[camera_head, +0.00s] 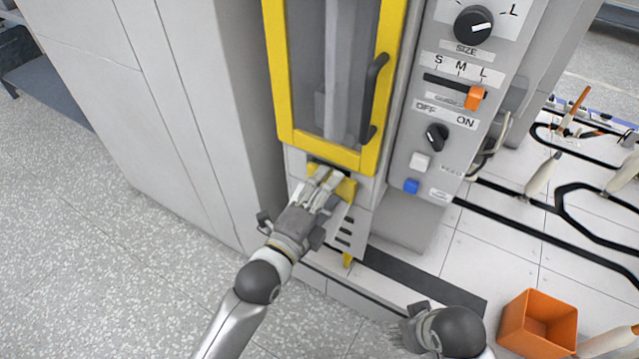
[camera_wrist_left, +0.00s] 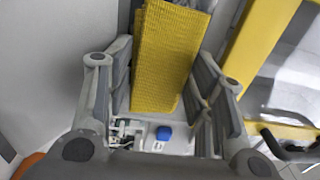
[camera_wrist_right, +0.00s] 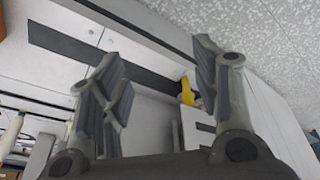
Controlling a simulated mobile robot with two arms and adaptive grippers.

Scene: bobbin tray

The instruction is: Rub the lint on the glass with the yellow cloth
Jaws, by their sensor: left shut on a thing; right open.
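The yellow cloth (camera_wrist_left: 168,58) is a folded, ribbed piece between the fingers of my left gripper (camera_wrist_left: 165,100), which is shut on it. In the head view the cloth (camera_head: 346,188) shows at both sides of my left gripper (camera_head: 325,184), just below the yellow door frame. The glass (camera_head: 340,65) is the dark pane inside that frame, above the gripper and apart from the cloth as far as I can tell. I cannot make out lint on it. My right gripper (camera_wrist_right: 160,95) is open and empty, low over the front edge of the bench.
The yellow door frame (camera_head: 283,90) carries a black handle (camera_head: 373,95) on its right. A control panel (camera_head: 440,110) with knobs, an orange slider and buttons stands right of it. An orange bin (camera_head: 538,322) and several cone-shaped bobbins (camera_head: 543,175) are at the right.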

